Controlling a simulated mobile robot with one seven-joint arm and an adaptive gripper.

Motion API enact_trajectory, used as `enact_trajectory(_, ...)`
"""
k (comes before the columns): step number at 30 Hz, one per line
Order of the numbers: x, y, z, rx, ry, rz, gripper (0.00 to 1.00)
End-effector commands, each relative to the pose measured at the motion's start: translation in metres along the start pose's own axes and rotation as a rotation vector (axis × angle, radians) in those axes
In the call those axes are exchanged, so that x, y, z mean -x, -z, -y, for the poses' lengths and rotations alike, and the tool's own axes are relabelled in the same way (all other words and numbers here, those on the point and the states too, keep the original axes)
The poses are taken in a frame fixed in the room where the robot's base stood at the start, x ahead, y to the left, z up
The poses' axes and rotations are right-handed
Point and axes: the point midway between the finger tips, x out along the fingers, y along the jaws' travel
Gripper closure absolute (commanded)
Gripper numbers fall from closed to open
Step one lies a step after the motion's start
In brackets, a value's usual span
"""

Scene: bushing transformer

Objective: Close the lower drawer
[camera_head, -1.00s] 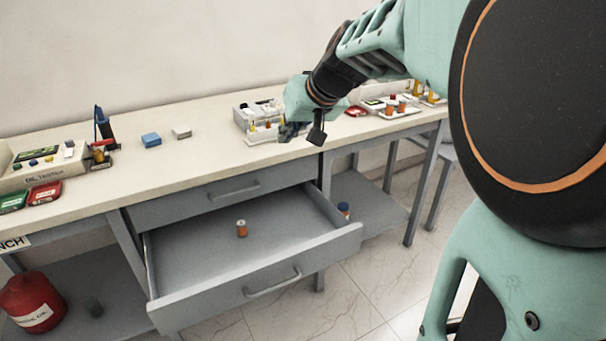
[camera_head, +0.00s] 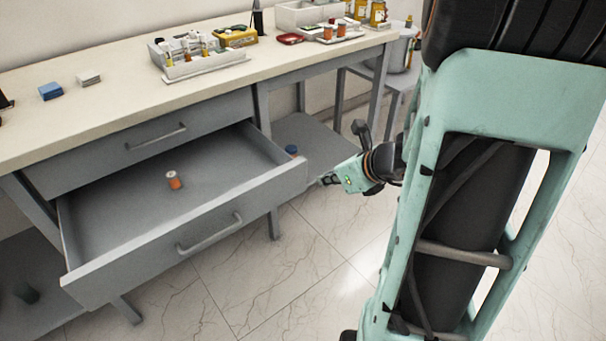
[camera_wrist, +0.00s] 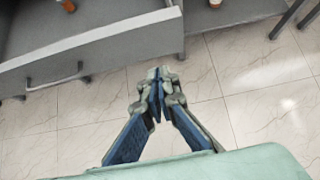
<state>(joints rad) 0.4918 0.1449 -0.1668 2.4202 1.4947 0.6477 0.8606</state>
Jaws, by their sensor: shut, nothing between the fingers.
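The lower drawer (camera_head: 113,268) is pulled far out of the grey workbench. Its front carries a bar handle (camera_head: 209,234). A small orange-and-white jar (camera_head: 173,180) stands inside it. In the wrist view the drawer front (camera_wrist: 120,52) crosses the upper left, with its handle (camera_wrist: 57,82) at the left. My gripper (camera_head: 326,181) is just right of the drawer's right front corner, apart from the handle. In the wrist view my gripper (camera_wrist: 160,74) is shut and empty, over the floor in front of the drawer's right end.
The upper drawer (camera_head: 145,143) is shut above it. The benchtop (camera_head: 120,88) holds a white rack (camera_head: 205,66) and other small items. Tiled floor (camera_head: 240,290) in front is clear.

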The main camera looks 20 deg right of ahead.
Motion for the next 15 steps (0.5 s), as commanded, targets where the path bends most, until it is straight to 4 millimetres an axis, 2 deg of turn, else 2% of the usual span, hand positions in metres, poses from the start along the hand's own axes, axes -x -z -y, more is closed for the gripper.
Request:
enact_trajectory(5,-0.016,0.004,0.000,-0.024,0.000,-0.001,1.00)
enact_trajectory(15,-0.088,0.006,0.000,-0.018,-0.001,-0.001,1.00)
